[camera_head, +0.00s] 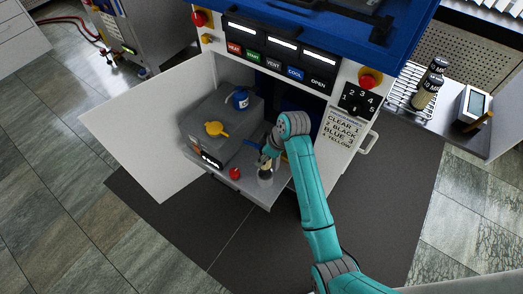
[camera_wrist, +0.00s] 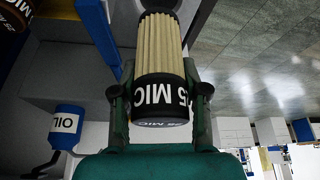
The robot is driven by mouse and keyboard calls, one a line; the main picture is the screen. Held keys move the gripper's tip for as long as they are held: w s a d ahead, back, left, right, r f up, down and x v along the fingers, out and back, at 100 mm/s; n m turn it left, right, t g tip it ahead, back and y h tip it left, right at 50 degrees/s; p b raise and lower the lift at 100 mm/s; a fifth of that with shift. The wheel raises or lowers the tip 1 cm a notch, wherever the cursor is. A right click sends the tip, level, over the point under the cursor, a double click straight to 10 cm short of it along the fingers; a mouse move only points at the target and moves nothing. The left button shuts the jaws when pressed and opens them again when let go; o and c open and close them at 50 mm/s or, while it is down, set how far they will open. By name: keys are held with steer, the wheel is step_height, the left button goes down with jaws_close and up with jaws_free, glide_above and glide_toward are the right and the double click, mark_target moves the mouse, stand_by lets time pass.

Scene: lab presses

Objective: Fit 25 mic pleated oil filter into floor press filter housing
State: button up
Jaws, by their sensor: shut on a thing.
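The 25 mic filter (camera_wrist: 160,50) has cream pleats and black end caps, and the near cap reads "25 MIC" upside down in the wrist view. My gripper (camera_wrist: 160,93) is shut on it, with one finger on each side near the labelled cap. In the head view my gripper (camera_head: 267,158) is at the front of the open press cabinet, above its lower shelf.
A grey unit (camera_head: 218,112) with a yellow handle (camera_head: 216,129) and a blue oil bottle (camera_head: 240,98) sits left of my gripper. A red knob (camera_head: 235,174) is on the front. The cabinet door (camera_head: 145,120) stands open left.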

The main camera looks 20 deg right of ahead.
steer(key=shift+f, duration=2.05)
steer(key=shift+f, duration=2.3)
stand_by(0.5)
steer(key=o, duration=1.2)
steer(key=v, duration=1.2)
steer(key=shift+f, duration=0.1)
